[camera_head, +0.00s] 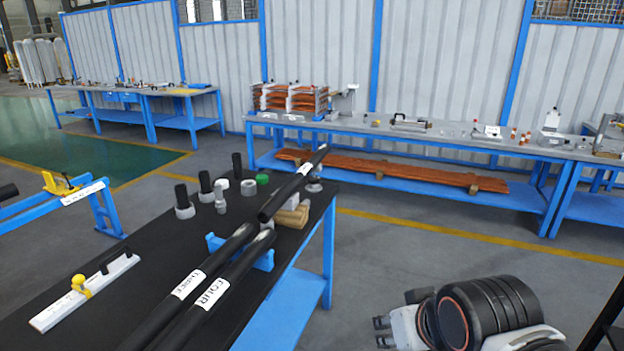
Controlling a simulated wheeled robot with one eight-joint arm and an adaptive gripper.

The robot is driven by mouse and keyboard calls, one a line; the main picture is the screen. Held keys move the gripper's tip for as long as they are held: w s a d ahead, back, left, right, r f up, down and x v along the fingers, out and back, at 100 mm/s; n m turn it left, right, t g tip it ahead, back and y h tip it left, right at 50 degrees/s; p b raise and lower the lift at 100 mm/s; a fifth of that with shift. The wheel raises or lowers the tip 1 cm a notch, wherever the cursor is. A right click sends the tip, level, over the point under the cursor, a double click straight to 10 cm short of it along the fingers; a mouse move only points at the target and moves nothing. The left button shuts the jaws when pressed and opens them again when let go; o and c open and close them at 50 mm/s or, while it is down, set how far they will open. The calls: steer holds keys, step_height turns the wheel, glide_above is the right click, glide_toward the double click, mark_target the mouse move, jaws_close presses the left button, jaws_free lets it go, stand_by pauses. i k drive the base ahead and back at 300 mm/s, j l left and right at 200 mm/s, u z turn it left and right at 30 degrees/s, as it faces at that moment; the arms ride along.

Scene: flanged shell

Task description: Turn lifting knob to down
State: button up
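I cannot pick out a part that is clearly the lifting knob. Another yellow part (60,183) sits on a blue frame at the left edge. My gripper (383,332) is at the bottom, right of the table and over the floor. Its two small dark fingertips show apart with nothing between them. It is well away from both yellow parts and touches nothing in view.
The black-topped table (130,238) holds black tubes labelled THREE and FOUR (208,297) on a blue rest, plus several small fittings. A long blue workbench (430,150) with parts runs along the back wall. The floor (430,265) between is clear.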

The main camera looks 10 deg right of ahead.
mark_target(310, 181)
steer(key=i+l, duration=0.35)
steer(key=i+l+u, duration=0.1)
steer(key=i+l, duration=0.2)
steer(key=l, duration=0.25)
steer(key=i+l, duration=0.3)
steer(key=l, duration=0.15)
steer(key=i+u, duration=0.05)
